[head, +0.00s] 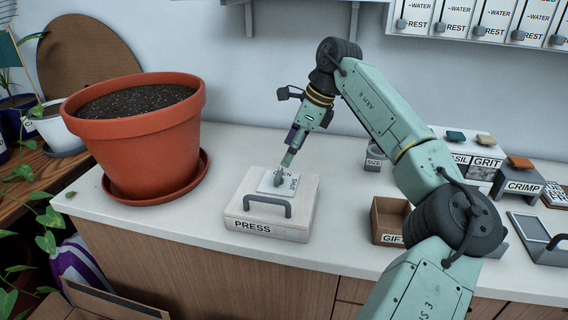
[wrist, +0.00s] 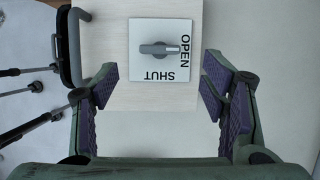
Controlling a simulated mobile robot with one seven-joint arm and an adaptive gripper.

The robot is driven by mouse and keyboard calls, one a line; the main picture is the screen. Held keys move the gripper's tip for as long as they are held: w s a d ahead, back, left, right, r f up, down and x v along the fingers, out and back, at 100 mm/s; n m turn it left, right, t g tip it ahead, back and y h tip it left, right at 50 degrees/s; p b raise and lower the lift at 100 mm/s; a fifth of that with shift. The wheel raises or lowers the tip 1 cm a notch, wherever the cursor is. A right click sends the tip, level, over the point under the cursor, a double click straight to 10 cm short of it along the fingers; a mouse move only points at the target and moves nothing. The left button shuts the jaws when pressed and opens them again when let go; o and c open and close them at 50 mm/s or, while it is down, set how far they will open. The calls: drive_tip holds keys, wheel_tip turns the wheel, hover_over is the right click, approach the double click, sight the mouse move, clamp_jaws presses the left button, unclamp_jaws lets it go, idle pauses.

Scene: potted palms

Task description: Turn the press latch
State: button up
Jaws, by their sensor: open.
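The press (head: 262,222) is a pale wooden box with a dark handle (head: 267,204) and a PRESS label on its front. On its top is a white plate (wrist: 140,70) marked OPEN and SHUT, with a grey latch knob (wrist: 160,49) at its middle. In the wrist view the knob lies level, its pale end towards the word OPEN at the right; SHUT reads upside down below it. My gripper (wrist: 160,88) is open and empty, its purple-padded fingers apart on either side of the plate's lower edge.
A large terracotta pot (head: 140,130) on a saucer stands left of the press. To the right are a GIFT box (head: 385,238), a SIZE cup (head: 375,160) and a CRIMP stand (head: 520,187). Bare white counter lies around the press.

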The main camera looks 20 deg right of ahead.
drive_tip(key=v, duration=0.4)
drive_tip(key=shift+d+r, duration=0.1)
drive_tip(key=shift+r, duration=0.3)
